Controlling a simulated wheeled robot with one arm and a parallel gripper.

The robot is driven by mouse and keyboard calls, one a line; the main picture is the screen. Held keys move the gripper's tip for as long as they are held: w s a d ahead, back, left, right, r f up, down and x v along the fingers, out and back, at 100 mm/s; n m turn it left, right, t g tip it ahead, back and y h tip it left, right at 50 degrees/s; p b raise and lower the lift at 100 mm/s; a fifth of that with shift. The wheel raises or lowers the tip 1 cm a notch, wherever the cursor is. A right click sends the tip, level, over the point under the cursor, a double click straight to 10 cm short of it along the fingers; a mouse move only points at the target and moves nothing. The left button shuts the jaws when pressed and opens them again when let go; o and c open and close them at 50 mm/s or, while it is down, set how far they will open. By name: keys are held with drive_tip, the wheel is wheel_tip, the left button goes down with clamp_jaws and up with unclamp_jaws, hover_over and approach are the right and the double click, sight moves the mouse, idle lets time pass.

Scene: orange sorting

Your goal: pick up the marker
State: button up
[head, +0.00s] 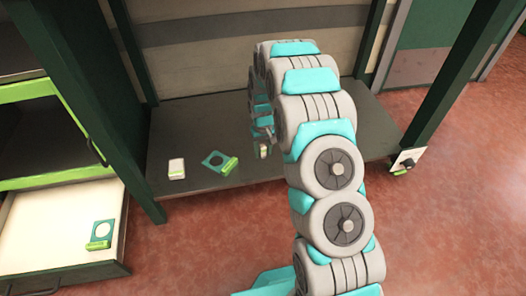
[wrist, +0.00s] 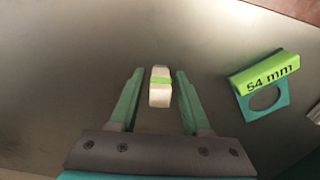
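A small white block with a green band (wrist: 160,88), which looks like the marker, is on the dark shelf in the wrist view. It also shows in the head view (head: 263,151), partly hidden by my arm. My gripper (wrist: 160,72) is open, with one finger on each side of the block. A gap shows between the block and each finger. I cannot tell how high the fingertips are above the shelf.
A teal ring gauge with a green "54 mm" label (wrist: 266,82) lies to the right in the wrist view. An open drawer (head: 50,215) holds another gauge (head: 101,232). Green posts flank the shelf.

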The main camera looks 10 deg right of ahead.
clamp_jaws()
idle(0.5)
